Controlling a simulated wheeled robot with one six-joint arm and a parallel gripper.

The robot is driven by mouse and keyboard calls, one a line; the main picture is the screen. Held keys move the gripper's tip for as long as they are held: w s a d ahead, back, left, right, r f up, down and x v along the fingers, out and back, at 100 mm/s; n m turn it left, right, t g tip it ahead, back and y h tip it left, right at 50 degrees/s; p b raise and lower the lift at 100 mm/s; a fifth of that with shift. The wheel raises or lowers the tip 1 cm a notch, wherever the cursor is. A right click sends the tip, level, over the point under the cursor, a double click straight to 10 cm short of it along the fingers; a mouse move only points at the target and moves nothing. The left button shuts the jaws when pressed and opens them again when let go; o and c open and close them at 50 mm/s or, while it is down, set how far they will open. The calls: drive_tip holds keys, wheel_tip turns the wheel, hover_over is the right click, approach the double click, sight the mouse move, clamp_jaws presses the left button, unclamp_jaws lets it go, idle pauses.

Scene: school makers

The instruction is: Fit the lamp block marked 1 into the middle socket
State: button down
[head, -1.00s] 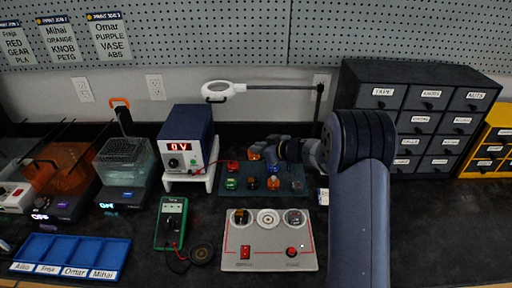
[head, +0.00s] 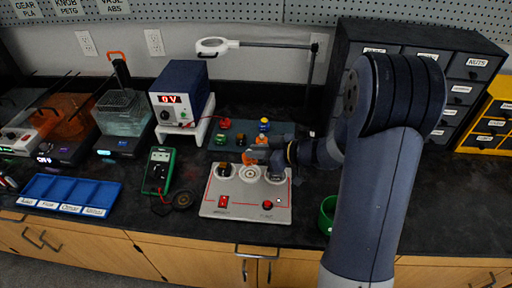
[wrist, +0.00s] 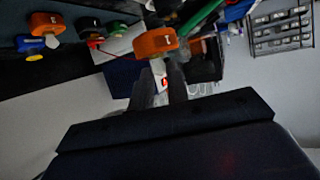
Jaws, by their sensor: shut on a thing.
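The orange lamp block (head: 247,158) is held in my gripper (head: 256,154), just above the middle socket. In the wrist view the orange block (wrist: 155,42) shows a pale mark that looks like a 1, and my shut fingers (wrist: 165,82) grip its lower stem. The middle socket (head: 250,175) is a pale ring on the grey panel (head: 240,208); it looks empty, and the block appears apart from it.
The dark rack (head: 284,129) behind holds several other lamp blocks. A power supply (head: 181,92) stands behind left, with a green multimeter (head: 158,170) left of the panel. A green bowl (head: 327,214) is close to my arm at right. A magnifier lamp (head: 212,46) overhangs the back.

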drive_tip(key=shift+f+b, duration=2.5)
drive_tip(key=shift+f, duration=0.05)
drive_tip(key=shift+p, duration=0.7)
drive_tip(key=shift+f+b, duration=0.4)
drive_tip(key=shift+f, duration=0.25)
drive_tip(key=c, duration=1.6)
unclamp_jaws()
drive_tip(key=shift+c, duration=0.2)
drive_tip(key=shift+r, duration=0.1)
drive_tip(key=shift+p+v, duration=0.85)
drive_tip(key=shift+v, duration=0.35)
drive_tip(key=shift+p+v, duration=2.55)
drive_tip(key=shift+v, duration=1.75)
drive_tip(key=shift+a, duration=0.1)
